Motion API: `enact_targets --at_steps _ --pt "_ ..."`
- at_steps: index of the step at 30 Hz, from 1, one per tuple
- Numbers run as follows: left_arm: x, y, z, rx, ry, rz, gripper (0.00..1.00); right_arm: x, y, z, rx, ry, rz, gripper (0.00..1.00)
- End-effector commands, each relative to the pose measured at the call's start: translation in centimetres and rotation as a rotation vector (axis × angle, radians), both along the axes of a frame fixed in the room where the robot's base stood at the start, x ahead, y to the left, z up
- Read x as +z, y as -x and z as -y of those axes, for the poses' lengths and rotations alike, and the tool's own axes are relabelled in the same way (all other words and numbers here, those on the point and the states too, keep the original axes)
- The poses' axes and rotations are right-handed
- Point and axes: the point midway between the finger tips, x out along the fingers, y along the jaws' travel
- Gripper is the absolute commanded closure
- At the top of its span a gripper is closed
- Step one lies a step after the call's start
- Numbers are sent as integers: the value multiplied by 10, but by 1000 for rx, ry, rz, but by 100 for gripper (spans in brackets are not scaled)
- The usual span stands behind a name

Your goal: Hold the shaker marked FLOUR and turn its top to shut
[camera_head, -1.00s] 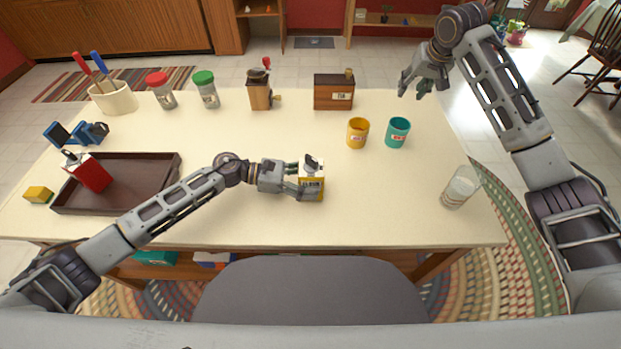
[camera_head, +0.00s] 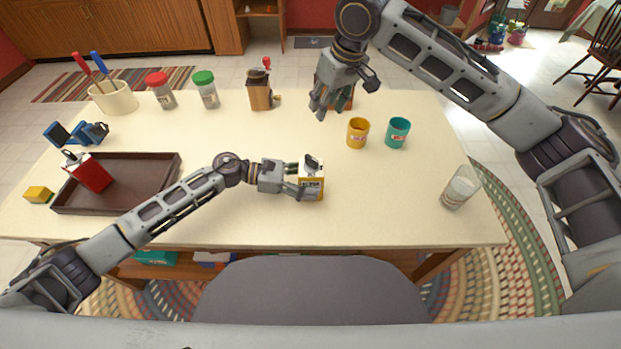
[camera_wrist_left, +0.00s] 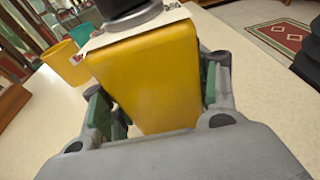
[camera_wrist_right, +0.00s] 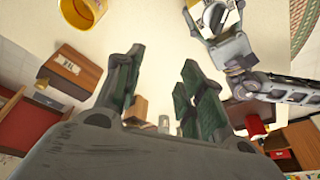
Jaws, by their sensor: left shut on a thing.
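The yellow shaker (camera_head: 314,188) with a white label and a dark top (camera_head: 311,163) stands upright near the table's front middle; its small lettering is hard to read in the head view. My left gripper (camera_head: 296,180) is shut on the shaker's body from the left. In the left wrist view the yellow body (camera_wrist_left: 150,80) fills the space between the green-padded fingers. The shaker's top also shows in the right wrist view (camera_wrist_right: 212,18). My right gripper (camera_head: 322,112) is open and empty, above the far part of the table, in front of the wooden box. Which way the top is turned cannot be told.
A yellow cup (camera_head: 357,134) and a teal cup (camera_head: 398,132) stand right of my right gripper. A glass (camera_head: 460,188) is at the right edge.

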Motion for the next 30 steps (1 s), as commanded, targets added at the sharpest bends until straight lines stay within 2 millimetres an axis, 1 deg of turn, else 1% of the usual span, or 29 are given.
enact_targets --at_steps 1,3,6,9,12,17,30 --pt "0 0 0 0 0 0 62 0 11 -8 36 16 -7 61" --pt "0 0 0 0 0 0 62 -3 26 -18 82 37 -22 61" --pt "0 0 0 0 0 0 62 -7 44 -27 137 67 -43 61" --pt "0 0 0 0 0 0 62 -11 59 -33 178 91 -61 61" --pt "0 0 0 0 0 0 62 -14 69 -36 205 108 -76 61" --pt "0 0 0 0 0 0 62 -16 76 -38 223 118 -85 61" --pt "0 0 0 0 0 0 62 -18 76 -38 223 119 -86 61"
